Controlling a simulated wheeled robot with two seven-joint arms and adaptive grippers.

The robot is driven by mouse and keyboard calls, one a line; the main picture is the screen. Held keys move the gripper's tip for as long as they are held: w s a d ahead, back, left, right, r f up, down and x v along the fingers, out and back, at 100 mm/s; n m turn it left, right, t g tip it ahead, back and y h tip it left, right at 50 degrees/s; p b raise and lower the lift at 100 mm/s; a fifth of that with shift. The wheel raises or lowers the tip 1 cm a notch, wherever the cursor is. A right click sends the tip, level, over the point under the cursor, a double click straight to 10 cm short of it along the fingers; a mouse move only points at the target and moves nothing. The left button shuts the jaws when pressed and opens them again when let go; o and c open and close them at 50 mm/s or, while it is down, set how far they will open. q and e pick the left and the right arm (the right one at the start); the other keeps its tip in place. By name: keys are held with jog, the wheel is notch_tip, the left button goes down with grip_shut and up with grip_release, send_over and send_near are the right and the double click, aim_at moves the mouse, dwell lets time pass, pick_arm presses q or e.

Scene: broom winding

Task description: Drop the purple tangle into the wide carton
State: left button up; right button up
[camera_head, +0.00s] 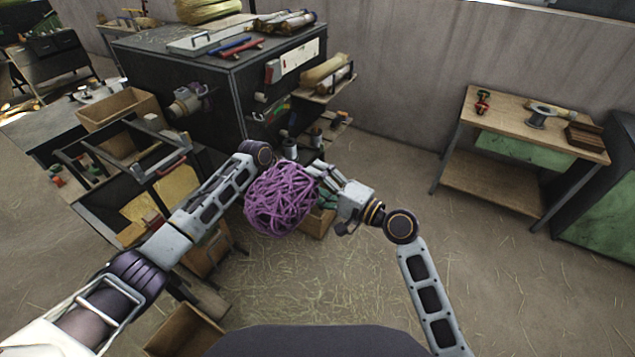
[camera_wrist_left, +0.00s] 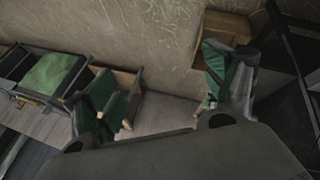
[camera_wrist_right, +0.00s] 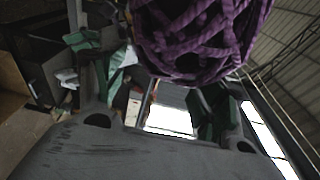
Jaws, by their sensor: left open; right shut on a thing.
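The purple tangle (camera_head: 280,200), a ball of looped strands, hangs in the middle of the head view. My right gripper (camera_head: 322,180) is shut on its right side. In the right wrist view the tangle (camera_wrist_right: 195,35) fills the top, beyond the fingers. My left gripper (camera_wrist_left: 160,73) is open and empty in the left wrist view; in the head view the tangle largely hides it. One open carton (camera_head: 188,330) stands at the bottom left of the head view. Another carton (camera_head: 317,222) shows partly behind the tangle and right gripper. I cannot tell which is the wide one.
A dark cabinet (camera_head: 215,75) with tools on top stands behind the tangle. An open wooden box (camera_head: 120,107) sits on the bench at left. A wooden table (camera_head: 510,110) stands at the right wall. The straw-strewn floor is clear between.

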pick_arm(q)
jog(key=s+a+f+n+y, duration=0.1)
jog(key=s+a+f, duration=0.2)
jog(key=f, duration=0.7)
jog(key=s+a+f+n, duration=0.1)
jog(key=s+a+f, duration=0.25)
jog(key=f, duration=0.75)
jog(key=s+a+f+y, duration=0.1)
jog(key=s+a+f, duration=0.2)
jog(key=s+f, duration=0.4)
jog(key=s+a+f+y, duration=0.1)
jog(key=s+a+f, duration=0.3)
jog(key=f, duration=0.5)
jog(key=s+a+f, duration=0.2)
jog(key=s+f, duration=0.3)
jog(key=s, duration=0.9)
jog(key=s+a+f+m+g+y, duration=0.1)
jog(key=s+f, duration=0.5)
jog(key=s, duration=0.9)
jog(key=s+a+f+m+g+y, duration=0.1)
jog(key=s+f, duration=0.5)
jog(key=s, duration=0.9)
jog(key=shift+s+a+f, duration=0.2)
jog(key=shift+s+a, duration=0.05)
jog(key=shift+a, duration=0.6)
